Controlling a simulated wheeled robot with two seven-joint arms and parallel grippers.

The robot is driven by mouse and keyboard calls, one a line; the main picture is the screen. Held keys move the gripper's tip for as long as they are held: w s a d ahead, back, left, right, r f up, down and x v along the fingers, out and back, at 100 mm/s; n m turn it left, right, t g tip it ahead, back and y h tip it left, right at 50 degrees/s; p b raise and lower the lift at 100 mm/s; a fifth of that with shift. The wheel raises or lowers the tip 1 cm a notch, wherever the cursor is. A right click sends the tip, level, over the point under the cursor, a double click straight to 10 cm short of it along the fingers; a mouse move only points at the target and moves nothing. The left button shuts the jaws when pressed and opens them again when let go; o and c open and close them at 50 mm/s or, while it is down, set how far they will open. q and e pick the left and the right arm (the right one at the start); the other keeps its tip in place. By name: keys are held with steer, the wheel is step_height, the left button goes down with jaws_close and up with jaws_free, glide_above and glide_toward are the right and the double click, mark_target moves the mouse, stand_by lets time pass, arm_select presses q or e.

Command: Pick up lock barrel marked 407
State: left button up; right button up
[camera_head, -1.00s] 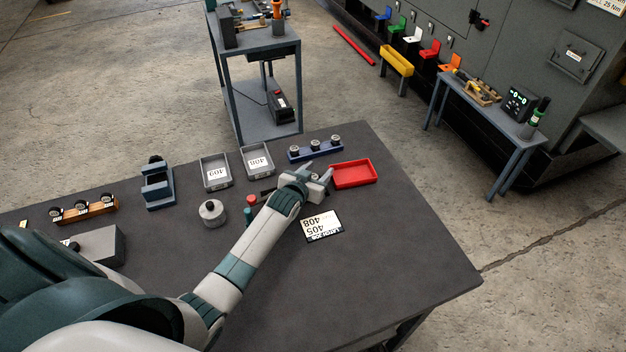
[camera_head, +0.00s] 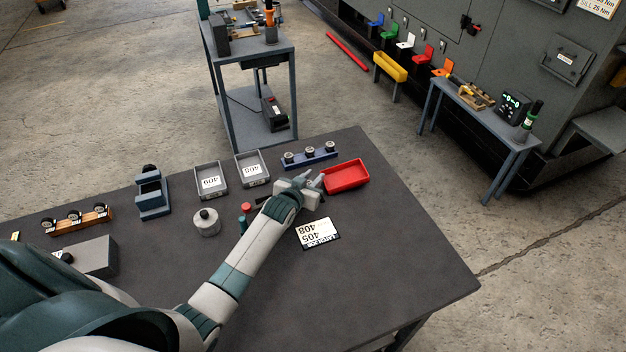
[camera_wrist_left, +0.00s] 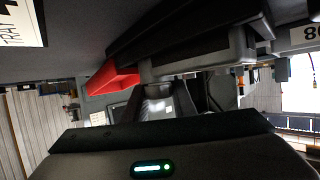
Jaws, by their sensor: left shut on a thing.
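My left gripper (camera_head: 314,182) is low over the table, just left of the red tray (camera_head: 346,176) and in front of the blue rack (camera_head: 312,158). Its fingers are closed on a small part that they mostly hide. In the left wrist view a small shiny grey metal piece (camera_wrist_left: 158,106) shows between the fingers, looking like a lock barrel; I cannot read any mark on it. The blue rack holds three round metal-topped barrels, with no number legible. The red tray also shows in the left wrist view (camera_wrist_left: 110,77). My right gripper is not in view.
Grey trays marked 409 (camera_head: 222,192) and 408 (camera_head: 241,177) stand left of the rack. A printed card (camera_head: 318,234) lies in front of my gripper. A round metal weight (camera_head: 206,222), a blue fixture (camera_head: 152,197) and an orange rack (camera_head: 94,220) stand farther left. The right front table is clear.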

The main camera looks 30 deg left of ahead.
arm_select(q)
steer(key=shift+s+a+f, duration=0.1)
steer(key=shift+f, duration=0.05)
steer(key=shift+w+r+b, duration=0.2)
steer(key=shift+r+b, duration=0.45)
steer(key=shift+r, duration=0.5)
steer(key=s+d+r+b, duration=0.3)
steer(key=d+r, duration=0.5)
steer(key=d, duration=0.3)
steer(key=shift+s+b, duration=0.35)
steer(key=shift+s, duration=0.1)
